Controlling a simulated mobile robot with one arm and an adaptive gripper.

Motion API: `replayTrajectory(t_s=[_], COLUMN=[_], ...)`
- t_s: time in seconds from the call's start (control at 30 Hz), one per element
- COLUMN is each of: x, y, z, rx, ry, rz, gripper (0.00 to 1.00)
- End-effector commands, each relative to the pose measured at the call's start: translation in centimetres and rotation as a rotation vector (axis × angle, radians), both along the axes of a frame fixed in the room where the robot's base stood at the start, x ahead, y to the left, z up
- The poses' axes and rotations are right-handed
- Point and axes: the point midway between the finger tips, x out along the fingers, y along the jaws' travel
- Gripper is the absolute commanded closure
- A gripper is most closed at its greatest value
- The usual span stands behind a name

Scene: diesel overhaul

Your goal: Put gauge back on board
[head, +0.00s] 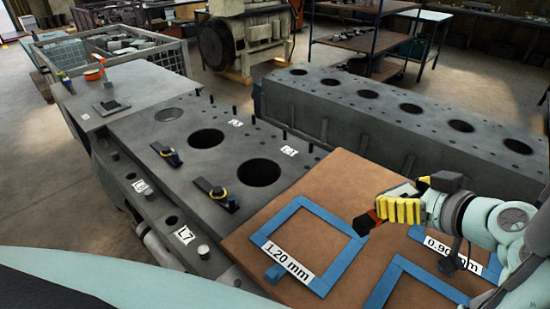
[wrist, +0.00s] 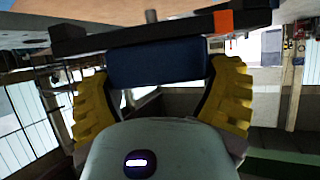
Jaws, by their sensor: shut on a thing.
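My gripper (head: 388,210) is at the right of the head view, above the brown board (head: 335,180). In the wrist view its yellow fingers (wrist: 160,72) are shut on the blue block of the gauge (wrist: 155,65). The gauge's long dark bar, with an orange part near its right end, lies across beyond the fingertips. In the head view only a dark end and an orange patch of it (head: 364,223) show beside the fingers. The board bears blue frames; one is labelled 1.20 mm (head: 293,210), another 0.90 mm (head: 440,275). My arm partly covers the 0.90 mm frame.
The grey engine block (head: 200,165) carries two dark pieces with yellow rings (head: 217,194) (head: 167,153). Another long block (head: 400,120) stands behind the board. The 1.20 mm frame's inside looks empty.

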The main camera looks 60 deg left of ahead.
Motion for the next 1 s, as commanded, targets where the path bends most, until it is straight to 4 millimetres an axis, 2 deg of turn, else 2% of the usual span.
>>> replayTrajectory(t_s=[0.07,0.17,0.23,0.47,0.8,1.0], x=[0.4,1.1,1.6,2.2,4.7,5.4], y=[1.6,3.2,3.6,5.7,10.5,11.9], z=[-0.8,-0.9,0.1,-0.2,-0.7,-1.1], rx=[0.003,0.006,0.012,0.007,0.0,0.003], ry=[-0.007,-0.009,-0.001,0.003,0.001,0.001], rz=[0.016,0.015,0.004,0.012,0.012,0.01], gripper=[0.62,0.62,0.62,0.62,0.62,0.62])
